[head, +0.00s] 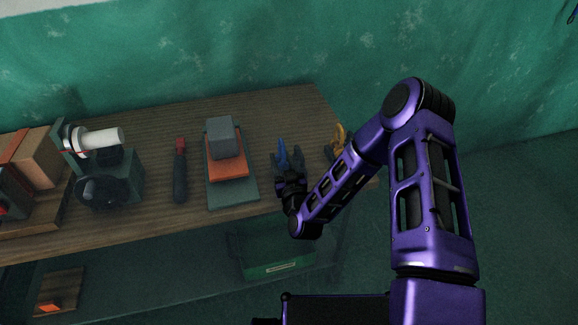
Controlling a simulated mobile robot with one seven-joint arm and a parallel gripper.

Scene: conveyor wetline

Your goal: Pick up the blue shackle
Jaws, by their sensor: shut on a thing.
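The blue shackle (282,147) shows as a small blue piece at the right part of the wooden table, between the fingers of my gripper (288,160). My gripper is dark and points away from me toward the wall, shut on the blue shackle. Its fingers hide most of the shackle, so its full shape does not show. I cannot tell whether the shackle touches the table top (155,225).
Left of my gripper lie a stacked grey block and orange piece (229,167) on a green base, and a red-tipped dark tool (180,170). A machine with a white cylinder (103,139) stands farther left. A yellow item (339,133) lies right, partly behind my arm. A green bin (277,265) sits below.

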